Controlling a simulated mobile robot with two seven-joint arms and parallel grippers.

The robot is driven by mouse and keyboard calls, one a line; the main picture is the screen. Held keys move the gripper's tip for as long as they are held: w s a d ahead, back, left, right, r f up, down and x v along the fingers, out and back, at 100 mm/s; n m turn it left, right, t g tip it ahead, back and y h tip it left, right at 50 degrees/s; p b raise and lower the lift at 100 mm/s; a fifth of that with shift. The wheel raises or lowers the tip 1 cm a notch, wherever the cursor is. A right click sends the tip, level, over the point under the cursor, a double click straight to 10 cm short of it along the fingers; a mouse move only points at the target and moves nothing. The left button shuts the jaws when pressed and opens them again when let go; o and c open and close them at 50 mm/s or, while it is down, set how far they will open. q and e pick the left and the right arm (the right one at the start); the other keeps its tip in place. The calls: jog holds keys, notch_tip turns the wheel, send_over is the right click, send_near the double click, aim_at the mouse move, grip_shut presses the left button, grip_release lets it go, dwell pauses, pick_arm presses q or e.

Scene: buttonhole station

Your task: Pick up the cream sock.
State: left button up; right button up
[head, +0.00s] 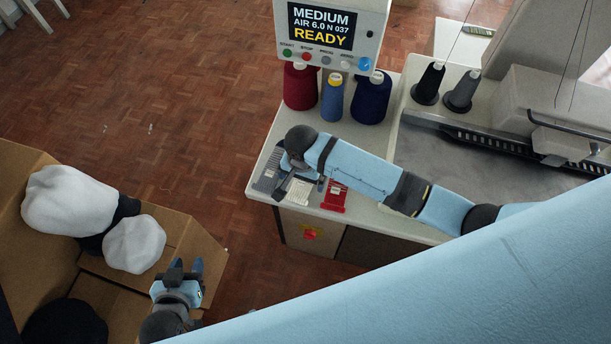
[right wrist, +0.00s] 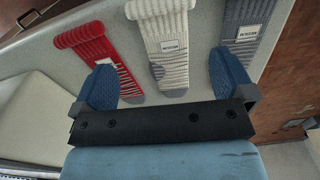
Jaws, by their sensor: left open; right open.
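The cream sock (head: 299,191) lies flat on the machine table's left end, between the grey sock (head: 268,177) and the red sock (head: 335,196). In the right wrist view the cream sock (right wrist: 165,32) has a ribbed cuff, a white label and grey stripes toward its grey end. My right gripper (head: 304,173) is open and empty above it; its fingers (right wrist: 166,80) show on either side of the sock's lower part. I cannot tell the exact height. My left gripper (head: 186,268) is open and empty beside the cardboard box.
A control panel (head: 322,30) reading READY and thread cones (head: 300,88) stand behind the socks. The sewing machine (head: 560,105) is at the right. The cardboard box (head: 190,245) at lower left has white and dark rounded items in it. Wooden floor lies between.

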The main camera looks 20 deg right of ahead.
aim_at(302, 185)
jog(key=f, duration=0.2)
jog(key=w+f, duration=0.1)
jog(key=f, duration=0.1)
jog(key=shift+w+f, duration=0.1)
jog(key=shift+f, duration=0.5)
jog(key=c, duration=0.9)
